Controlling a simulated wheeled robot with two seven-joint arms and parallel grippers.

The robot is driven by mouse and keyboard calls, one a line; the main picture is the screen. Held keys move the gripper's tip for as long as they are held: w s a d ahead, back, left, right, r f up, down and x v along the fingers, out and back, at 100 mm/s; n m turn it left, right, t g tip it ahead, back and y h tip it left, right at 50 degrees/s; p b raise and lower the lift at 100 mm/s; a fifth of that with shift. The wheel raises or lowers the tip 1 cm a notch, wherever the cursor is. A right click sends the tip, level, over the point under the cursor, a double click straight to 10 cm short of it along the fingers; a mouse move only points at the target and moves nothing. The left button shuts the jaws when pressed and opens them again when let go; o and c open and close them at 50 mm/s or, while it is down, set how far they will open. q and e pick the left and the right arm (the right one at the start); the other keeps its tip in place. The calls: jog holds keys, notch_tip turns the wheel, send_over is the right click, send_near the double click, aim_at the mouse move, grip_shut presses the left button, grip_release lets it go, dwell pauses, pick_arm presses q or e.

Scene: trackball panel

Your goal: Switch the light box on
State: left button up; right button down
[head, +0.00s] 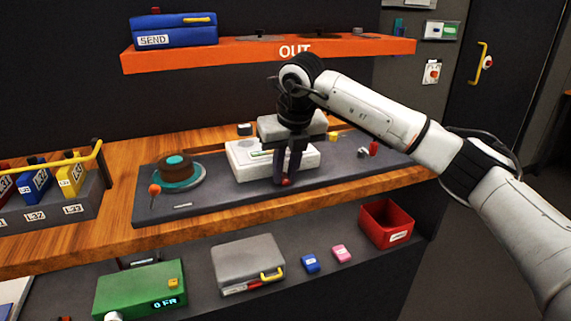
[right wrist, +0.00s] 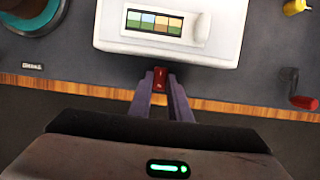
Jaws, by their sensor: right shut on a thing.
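A white box (head: 247,172) stands on the dark panel (head: 220,198), partly hidden behind my right gripper. In the right wrist view the white box (right wrist: 115,48) has a window with several coloured squares on its top. A small red part (head: 286,182) lies at the box's front edge. My right gripper (head: 287,178) points down over it, and its fingers are closed on it. In the right wrist view the red part (right wrist: 160,76) shows between the fingertips. I cannot tell whether the box is lit. My left gripper is not in view.
A round teal-rimmed dial (head: 179,169) and an orange-knobbed lever (head: 154,189) are left on the panel. A red-handled crank (right wrist: 298,98) is at right. The orange OUT shelf (head: 230,52) hangs above. A red bin (head: 385,222) stands on the lower shelf.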

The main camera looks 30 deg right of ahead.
jog(key=shift+w+r+g+p, duration=0.25)
jog(key=shift+g+p, duration=0.55)
jog(key=shift+p, duration=1.15)
jog(key=shift+w+r+g+p, duration=0.25)
jog(key=shift+g+p, duration=0.55)
jog(key=shift+p, duration=1.1)
jog(key=shift+w+d+f+g+y+p, duration=0.1)
jog(key=shift+w+f+g+y+p, duration=0.25)
jog(key=shift+g+p, duration=0.45)
jog(key=shift+s, duration=0.15)
jog(key=c, duration=1.6)
grip_release()
jog(key=shift+c, duration=0.2)
notch_tip(320, 180, up, 10)
jog(key=shift+w+r, duration=0.15)
jog(key=shift+w, duration=0.2)
jog(key=shift+d, duration=0.1)
